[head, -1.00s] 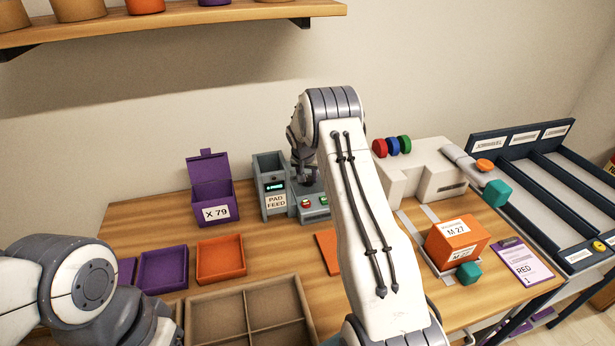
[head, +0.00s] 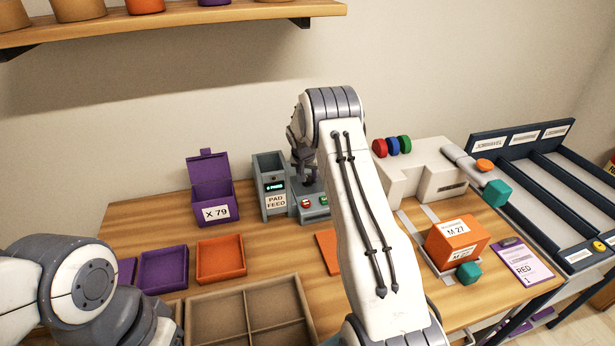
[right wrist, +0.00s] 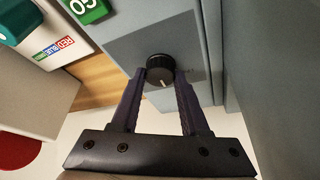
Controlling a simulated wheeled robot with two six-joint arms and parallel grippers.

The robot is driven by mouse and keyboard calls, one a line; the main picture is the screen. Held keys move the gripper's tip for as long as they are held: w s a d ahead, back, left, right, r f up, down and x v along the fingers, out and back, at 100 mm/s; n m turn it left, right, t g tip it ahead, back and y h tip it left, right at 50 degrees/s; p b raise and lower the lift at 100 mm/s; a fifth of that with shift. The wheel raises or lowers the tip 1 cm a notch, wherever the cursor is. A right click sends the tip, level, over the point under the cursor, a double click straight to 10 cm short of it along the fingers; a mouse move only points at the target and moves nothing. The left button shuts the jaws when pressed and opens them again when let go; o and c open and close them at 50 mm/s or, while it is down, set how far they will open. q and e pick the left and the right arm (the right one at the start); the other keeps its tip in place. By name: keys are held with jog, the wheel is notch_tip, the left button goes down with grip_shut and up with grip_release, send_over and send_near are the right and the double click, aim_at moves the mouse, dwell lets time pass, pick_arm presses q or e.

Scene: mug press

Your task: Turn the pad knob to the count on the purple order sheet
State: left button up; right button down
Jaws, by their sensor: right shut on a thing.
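The grey pad feed machine (head: 275,205) stands at the back of the table, with a "PAD FEED" label and a small lit green display (head: 274,187) too small to read surely. My right gripper (head: 308,180) is over its right part; the arm hides some of it. In the right wrist view the black pad knob (right wrist: 160,70) with a white pointer line sits between the fingertips of my right gripper (right wrist: 160,78), which is shut on it. The purple order sheet (head: 522,262) lies at the table's right, showing "RED" and "1". My left gripper is out of view.
A red and a green button (head: 323,200) sit on the machine's front. A purple box (head: 212,190) marked X 79 stands left of it. A white machine (head: 420,170) with coloured knobs and an orange M 27 box (head: 457,240) are to the right.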

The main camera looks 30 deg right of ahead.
jog(key=shift+c, duration=2.1)
grip_release()
jog(key=b+v, duration=0.2)
jog(key=v, duration=0.8)
jog(key=shift+r, duration=0.25)
